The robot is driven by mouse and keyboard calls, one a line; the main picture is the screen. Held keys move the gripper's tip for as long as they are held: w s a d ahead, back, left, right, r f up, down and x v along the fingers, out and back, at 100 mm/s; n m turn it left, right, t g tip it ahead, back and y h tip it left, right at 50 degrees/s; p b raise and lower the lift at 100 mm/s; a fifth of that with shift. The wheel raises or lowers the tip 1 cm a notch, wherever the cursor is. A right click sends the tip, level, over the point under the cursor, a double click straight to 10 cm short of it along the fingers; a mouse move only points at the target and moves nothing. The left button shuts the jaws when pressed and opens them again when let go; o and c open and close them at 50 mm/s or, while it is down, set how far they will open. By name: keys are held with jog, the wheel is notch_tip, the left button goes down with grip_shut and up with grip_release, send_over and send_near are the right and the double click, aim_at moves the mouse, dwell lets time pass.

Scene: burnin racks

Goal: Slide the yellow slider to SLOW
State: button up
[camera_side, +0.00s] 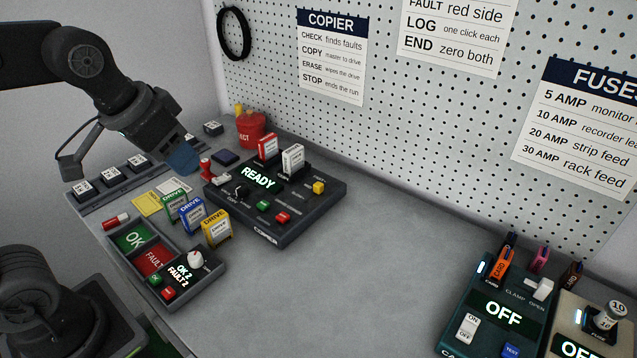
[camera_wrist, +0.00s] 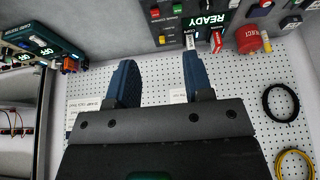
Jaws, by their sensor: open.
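The yellow slider (camera_side: 319,187) is a small block near the right edge of the dark copier box (camera_side: 297,222), whose screen reads READY. A small yellow piece, likely this slider (camera_wrist: 155,12), shows at the top of the wrist view. The slider's markings are too small to read, so I cannot tell its setting. My gripper (camera_side: 183,157) is above and to the left of the copier, apart from the slider. In the wrist view my gripper (camera_wrist: 159,58) has its two blue fingers spread with nothing between them.
Red and white cartridges (camera_side: 292,158) stand upright at the copier's back. Green, blue and yellow drives (camera_side: 216,228) stand at its left, beside an OK/FAULT tray (camera_side: 165,288). A red bin (camera_side: 251,130) is behind. Bench (camera_side: 370,265) right of the copier is clear.

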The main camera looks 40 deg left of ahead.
jog(key=w+r+g, duration=0.2)
jog(key=w, duration=0.8)
jog(key=g, duration=0.3)
send_over(318, 184)
notch_tip(318, 184, down, 11)
notch_tip(318, 184, down, 14)
jog(key=shift+r, duration=0.25)
jog(key=shift+c, duration=0.5)
grip_shut()
